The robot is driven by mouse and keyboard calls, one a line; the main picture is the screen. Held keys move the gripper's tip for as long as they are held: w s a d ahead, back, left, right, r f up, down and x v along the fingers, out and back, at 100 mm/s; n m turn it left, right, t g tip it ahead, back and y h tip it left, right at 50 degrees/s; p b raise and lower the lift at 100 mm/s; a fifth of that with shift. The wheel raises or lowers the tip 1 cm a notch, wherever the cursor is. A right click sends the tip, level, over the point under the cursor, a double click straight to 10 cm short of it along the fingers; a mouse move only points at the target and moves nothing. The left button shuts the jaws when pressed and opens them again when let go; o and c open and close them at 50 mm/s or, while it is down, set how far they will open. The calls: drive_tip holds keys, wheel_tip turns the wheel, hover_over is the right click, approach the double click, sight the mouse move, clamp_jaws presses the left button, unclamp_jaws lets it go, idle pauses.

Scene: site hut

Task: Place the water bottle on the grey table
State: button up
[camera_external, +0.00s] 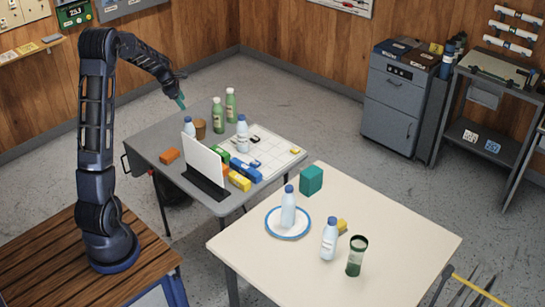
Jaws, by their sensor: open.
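The grey table (150,142) stands in the middle left. Two clear-white bottles with blue caps stand upright on it: one (242,134) right of the green bottles, one (189,126) partly hidden behind a white panel. On the cream table (390,225), one similar bottle (288,208) stands on a blue-rimmed plate (287,234) and another (329,240) stands right of the plate. I cannot tell which is the task's water bottle. My gripper (180,101) is open and empty, in the air above the grey table's back left part, apart from every bottle.
The grey table also holds two green bottles (218,116), a brown cup (200,129), an orange block (169,156), the white panel (203,163), coloured boxes (239,181) and a white sheet (279,147). The cream table holds a teal box (311,180), a yellow block (342,226) and a green tumbler (356,257).

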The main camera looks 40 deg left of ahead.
drive_tip(key=s+d+r+m, duration=0.7)
drive_tip(key=s+d, duration=0.1)
drive_tip(key=d, duration=0.4)
drive_tip(key=s+d+r+m, duration=0.7)
drive_tip(key=d+r+m, duration=0.1)
drive_tip(key=d, duration=0.3)
drive_tip(key=s+d+m+y, duration=0.1)
drive_tip(key=s+d+m, duration=0.4)
drive_tip(key=s, duration=0.6)
drive_tip(key=s+d+m, duration=0.5)
drive_tip(key=s+m, duration=0.3)
drive_tip(key=s, duration=0.3)
drive_tip(key=shift+s+d+m+t+y, duration=0.2)
drive_tip(key=shift+m+t+y, duration=0.1)
drive_tip(key=shift+m+y, duration=0.1)
